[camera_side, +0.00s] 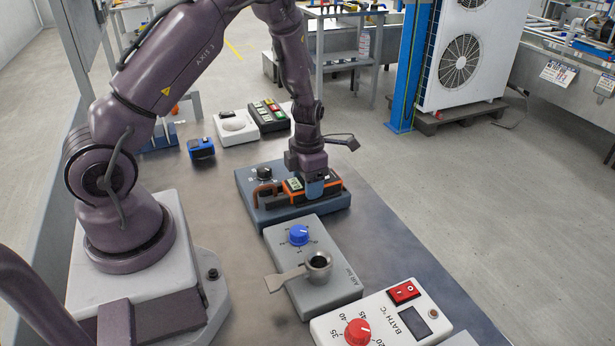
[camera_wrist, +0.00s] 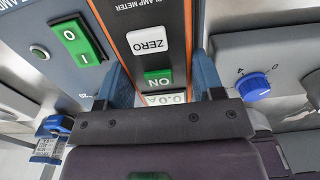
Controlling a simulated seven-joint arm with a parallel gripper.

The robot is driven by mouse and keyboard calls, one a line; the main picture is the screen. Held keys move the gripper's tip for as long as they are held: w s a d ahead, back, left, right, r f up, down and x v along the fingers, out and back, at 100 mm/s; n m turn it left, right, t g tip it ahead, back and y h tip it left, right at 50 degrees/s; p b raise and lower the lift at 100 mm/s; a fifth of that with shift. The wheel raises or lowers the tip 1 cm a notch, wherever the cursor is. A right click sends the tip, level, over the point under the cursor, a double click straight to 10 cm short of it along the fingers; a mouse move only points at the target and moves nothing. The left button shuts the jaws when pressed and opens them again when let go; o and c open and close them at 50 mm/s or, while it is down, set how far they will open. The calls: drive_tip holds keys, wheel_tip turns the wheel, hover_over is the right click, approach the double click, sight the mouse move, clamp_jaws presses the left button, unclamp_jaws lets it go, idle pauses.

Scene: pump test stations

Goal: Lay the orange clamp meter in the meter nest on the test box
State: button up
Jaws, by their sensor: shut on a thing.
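The orange clamp meter (camera_side: 294,186), with a black face and an orange-brown clamp jaw at its left end, lies flat over the blue-grey test box (camera_side: 268,217). In the wrist view the clamp meter (camera_wrist: 148,18) shows a white ZERO button, a green ON button and a display reading 0.0 A. My gripper (camera_side: 319,188) points down, its blue fingers shut on the meter's sides near the display end. The wrist view also shows my gripper (camera_wrist: 162,75) straddling it. The meter nest is hidden beneath the meter; I cannot tell whether the meter is fully seated.
The test box carries a black knob (camera_side: 265,172) and a green switch (camera_wrist: 84,45). A grey unit with a blue knob (camera_side: 299,235) and metal cup (camera_side: 318,266) stands close in front, then a white bath unit (camera_side: 405,310). A blue device (camera_side: 201,148) sits behind. The bench's right side is clear.

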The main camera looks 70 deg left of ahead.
idle(0.4)
drive_tip(key=o, duration=1.1)
drive_tip(key=shift+o, duration=0.2)
wheel_tip(320, 180, up, 13)
drive_tip(key=s+d+r+m+t, duration=0.2)
drive_tip(key=s+d+r+m, duration=0.5)
drive_tip(key=m, duration=1.1)
drive_tip(key=s+d+r+m+t, duration=0.3)
drive_tip(key=s+d+r+m, duration=0.4)
drive_tip(key=m, duration=1.1)
wheel_tip(320, 180, up, 3)
drive_tip(key=shift+s+d+r+t, duration=0.1)
drive_tip(key=shift+s+d+t, duration=0.15)
drive_tip(key=shift+s+t, duration=0.1)
